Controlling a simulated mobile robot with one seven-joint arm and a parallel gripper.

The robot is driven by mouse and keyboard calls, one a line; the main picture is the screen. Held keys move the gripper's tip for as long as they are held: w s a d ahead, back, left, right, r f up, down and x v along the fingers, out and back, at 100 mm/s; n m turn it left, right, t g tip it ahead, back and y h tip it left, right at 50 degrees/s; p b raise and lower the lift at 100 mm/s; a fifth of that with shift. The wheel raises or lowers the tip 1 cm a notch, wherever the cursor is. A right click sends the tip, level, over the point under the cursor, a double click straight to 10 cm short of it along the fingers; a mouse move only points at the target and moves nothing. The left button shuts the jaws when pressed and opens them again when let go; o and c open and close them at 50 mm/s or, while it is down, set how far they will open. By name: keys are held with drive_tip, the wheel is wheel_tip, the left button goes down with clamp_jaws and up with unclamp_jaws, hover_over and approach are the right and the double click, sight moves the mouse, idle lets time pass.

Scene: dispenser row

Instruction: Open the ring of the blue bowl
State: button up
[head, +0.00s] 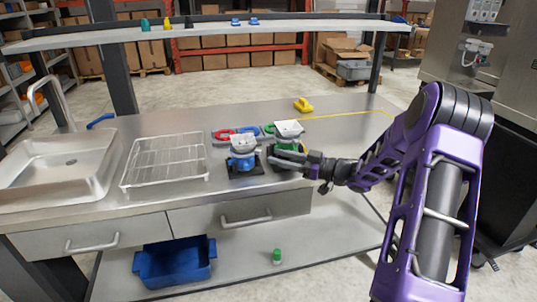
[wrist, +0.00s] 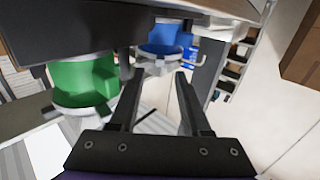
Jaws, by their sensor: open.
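The blue bowl (head: 243,160) stands on a dark base on the steel counter, with a pale grey top part (head: 243,144). In the wrist view the blue bowl (wrist: 165,36) is at upper centre, and its pale ring (wrist: 155,63) shows at the bowl's lower edge in the picture. My gripper (head: 271,157) reaches in from the right, in front of the green bowl (head: 288,143), its tips close to the blue bowl's right side. In the wrist view my gripper (wrist: 158,74) is open, fingers either side of the ring's near part. I cannot tell whether they touch it.
The green bowl (wrist: 84,82) is close on the left in the wrist view. A wire rack (head: 165,162) and a sink (head: 62,165) are to the left. A yellow object (head: 303,105) lies farther back; the counter's right part is clear.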

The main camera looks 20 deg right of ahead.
drive_tip(key=v, duration=1.3)
drive_tip(key=shift+a+r, duration=0.1)
